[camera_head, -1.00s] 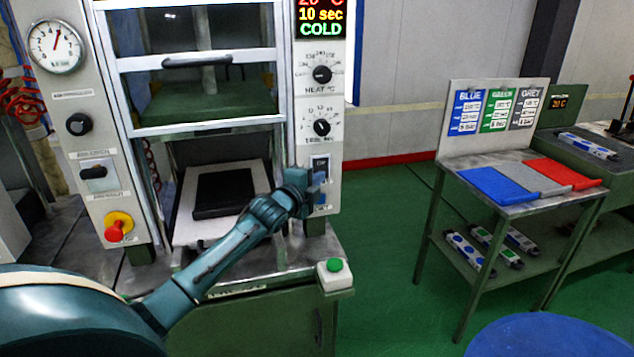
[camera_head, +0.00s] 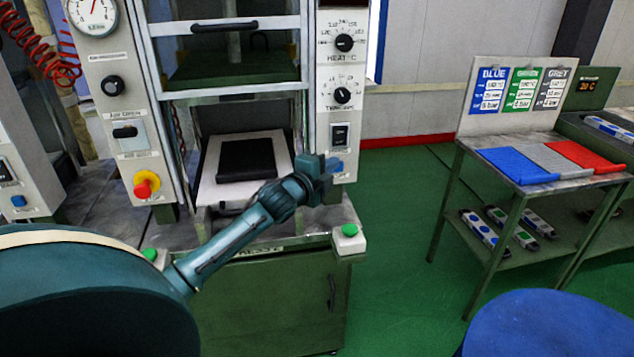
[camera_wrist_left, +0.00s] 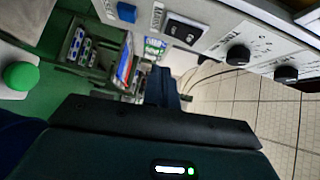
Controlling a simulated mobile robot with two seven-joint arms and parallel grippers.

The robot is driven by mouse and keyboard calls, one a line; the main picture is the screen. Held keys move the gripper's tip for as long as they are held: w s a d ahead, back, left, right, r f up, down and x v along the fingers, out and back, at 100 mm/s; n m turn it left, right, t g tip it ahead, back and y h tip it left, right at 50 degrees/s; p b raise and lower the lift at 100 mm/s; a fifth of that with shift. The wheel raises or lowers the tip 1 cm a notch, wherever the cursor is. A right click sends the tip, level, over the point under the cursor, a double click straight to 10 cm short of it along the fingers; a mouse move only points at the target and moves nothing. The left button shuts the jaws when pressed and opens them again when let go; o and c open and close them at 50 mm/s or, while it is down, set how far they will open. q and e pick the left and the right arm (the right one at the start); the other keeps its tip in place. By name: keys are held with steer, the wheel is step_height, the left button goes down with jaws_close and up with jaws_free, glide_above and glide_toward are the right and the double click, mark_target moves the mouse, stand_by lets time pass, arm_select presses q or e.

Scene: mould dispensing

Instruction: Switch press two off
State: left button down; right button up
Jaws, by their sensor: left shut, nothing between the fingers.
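The press (camera_head: 335,105) stands in front of me with its control panel on its right post. The black rocker switch (camera_head: 339,136) is low on that panel, below two knobs. It also shows in the left wrist view (camera_wrist_left: 187,30). I cannot tell its position for sure. A blue button (camera_wrist_left: 127,12) sits beside it. My left gripper (camera_head: 324,167) is shut and empty, in front of the panel just below the switch; contact is not visible. Its fingers show in the left wrist view (camera_wrist_left: 165,88), apart from the switch. My right gripper is not in view.
A green button box (camera_head: 348,238) sits at the press table's front right corner. A red emergency knob (camera_head: 144,186) is on the left post. A stand with blue, grey and red trays (camera_head: 518,165) is to the right. A blue round surface (camera_head: 540,325) is at lower right.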

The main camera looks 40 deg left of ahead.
arm_select(q)
steer(key=s, duration=0.5)
steer(key=shift+s+d+f+b, duration=0.1)
steer(key=shift+s+f+b, duration=0.2)
steer(key=shift+s, duration=0.05)
steer(key=shift+d+f, duration=0.1)
steer(key=s+d+f+n+g+h, duration=0.1)
steer(key=s+d+f+n+g, duration=0.15)
steer(key=s+d+f, duration=0.45)
steer(key=s+d+f+n+g+h, duration=0.1)
steer(key=s+d+f+n+h, duration=0.2)
steer(key=d+f, duration=0.45)
steer(key=s+d+f+n+g, duration=0.1)
steer(key=s+d+f+n, duration=0.3)
steer(key=s+d, duration=0.2)
steer(key=s+d+f+n+g+p, duration=0.1)
steer(key=s+d+f+n, duration=0.3)
steer(key=s, duration=0.4)
steer(key=shift+s+d+f+g+h, duration=0.3)
steer(key=shift+d+f+g, duration=0.25)
steer(key=shift+d, duration=0.45)
steer(key=shift+a+r, duration=0.1)
steer(key=shift+a, duration=0.05)
